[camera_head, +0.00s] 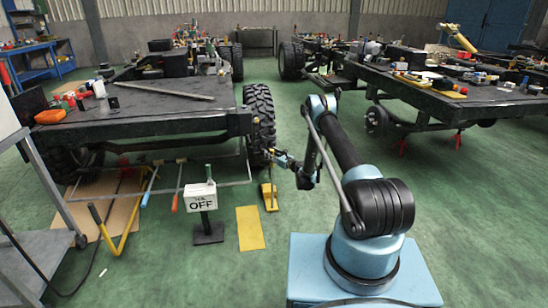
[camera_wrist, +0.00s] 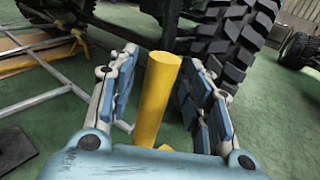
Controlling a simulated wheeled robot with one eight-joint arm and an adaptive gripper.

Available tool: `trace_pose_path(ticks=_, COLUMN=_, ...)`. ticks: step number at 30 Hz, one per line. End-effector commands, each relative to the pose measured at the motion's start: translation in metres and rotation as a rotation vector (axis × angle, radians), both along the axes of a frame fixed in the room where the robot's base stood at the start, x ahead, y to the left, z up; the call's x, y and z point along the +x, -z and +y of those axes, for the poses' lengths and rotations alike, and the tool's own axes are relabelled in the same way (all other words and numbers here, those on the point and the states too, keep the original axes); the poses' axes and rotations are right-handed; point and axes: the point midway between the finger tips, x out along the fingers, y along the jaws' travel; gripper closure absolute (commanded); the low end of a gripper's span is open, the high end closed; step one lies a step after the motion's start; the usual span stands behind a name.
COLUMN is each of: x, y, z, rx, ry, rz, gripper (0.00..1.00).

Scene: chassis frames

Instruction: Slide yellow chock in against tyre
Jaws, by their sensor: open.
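The yellow chock (camera_head: 270,200) stands on the green floor in front of the large black tyre (camera_head: 262,118) at the corner of the left chassis. In the wrist view its yellow upright post (camera_wrist: 156,100) rises between the two fingers of my gripper (camera_wrist: 163,60). The fingers are open, one on each side of the post, with a visible gap on each side. The tyre's tread (camera_wrist: 232,45) is just beyond the fingers, to the right. In the head view my gripper (camera_head: 277,158) is small, beside the tyre and above the chock. The chock's base is mostly hidden in the wrist view.
A yellow floor patch (camera_head: 250,228) lies left of the chock. An OFF sign (camera_head: 201,197) on a dark base stands further left. A metal frame (camera_head: 160,187) and tools lie under the left chassis (camera_head: 150,125). Open green floor (camera_head: 470,220) lies to the right.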

Motion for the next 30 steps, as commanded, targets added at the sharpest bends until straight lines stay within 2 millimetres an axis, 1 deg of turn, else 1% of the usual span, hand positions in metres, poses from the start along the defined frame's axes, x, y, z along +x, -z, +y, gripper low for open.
trace_pose_path(ticks=5, x=0.000, y=-0.004, z=0.000, rx=0.000, ry=0.000, rz=0.000, gripper=0.55)
trace_pose_path(ticks=8, x=0.000, y=-0.011, z=0.000, rx=0.000, ry=0.000, rz=0.000, gripper=0.55)
trace_pose_path(ticks=21, x=0.002, y=-0.075, z=0.000, rx=0.000, ry=0.000, rz=0.001, gripper=0.55)
trace_pose_path(ticks=25, x=0.003, y=-0.088, z=0.000, rx=0.000, ry=0.000, rz=0.001, gripper=0.55)
trace_pose_path(ticks=30, x=0.003, y=-0.098, z=0.000, rx=-0.001, ry=0.000, rz=0.001, gripper=0.55)
